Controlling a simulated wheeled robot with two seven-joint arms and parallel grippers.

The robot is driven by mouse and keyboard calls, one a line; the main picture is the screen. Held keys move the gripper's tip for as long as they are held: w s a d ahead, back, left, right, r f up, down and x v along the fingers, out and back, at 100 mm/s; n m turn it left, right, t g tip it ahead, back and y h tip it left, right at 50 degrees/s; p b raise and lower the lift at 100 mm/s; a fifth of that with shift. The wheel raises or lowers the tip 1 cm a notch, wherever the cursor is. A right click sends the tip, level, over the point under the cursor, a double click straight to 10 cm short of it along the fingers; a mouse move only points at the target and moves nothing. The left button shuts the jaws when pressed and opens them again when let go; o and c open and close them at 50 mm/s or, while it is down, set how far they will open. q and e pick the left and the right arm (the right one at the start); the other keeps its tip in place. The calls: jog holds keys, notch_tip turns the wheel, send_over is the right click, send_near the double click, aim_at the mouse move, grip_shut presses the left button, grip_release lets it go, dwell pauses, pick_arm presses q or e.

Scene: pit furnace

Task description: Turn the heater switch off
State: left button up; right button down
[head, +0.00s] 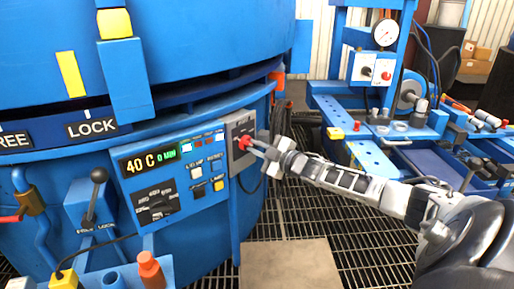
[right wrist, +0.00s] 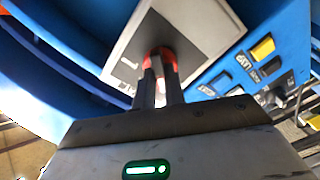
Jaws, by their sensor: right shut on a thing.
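The heater switch is a red knob (head: 244,143) on a grey plate (head: 238,128) at the right end of the blue furnace's control panel. My right gripper (head: 250,146) reaches in from the right with its fingertips at the red knob. In the right wrist view the gripper (right wrist: 160,85) is shut on the red knob (right wrist: 160,56), whose rim shows around the fingertips. The fingers hide the middle of the knob, so I cannot tell its setting. My left gripper is not in view.
The control panel (head: 135,190) left of the switch has a "40 C 0 MIN" display (head: 148,160), a dial (head: 156,203) and several small buttons. A lever (head: 94,195) stands farther left. A blue workbench (head: 365,155) with a gauge is at the right, beyond grated floor.

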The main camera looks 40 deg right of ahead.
jog(key=c, duration=1.5)
grip_release()
jog(key=shift+o, duration=0.2)
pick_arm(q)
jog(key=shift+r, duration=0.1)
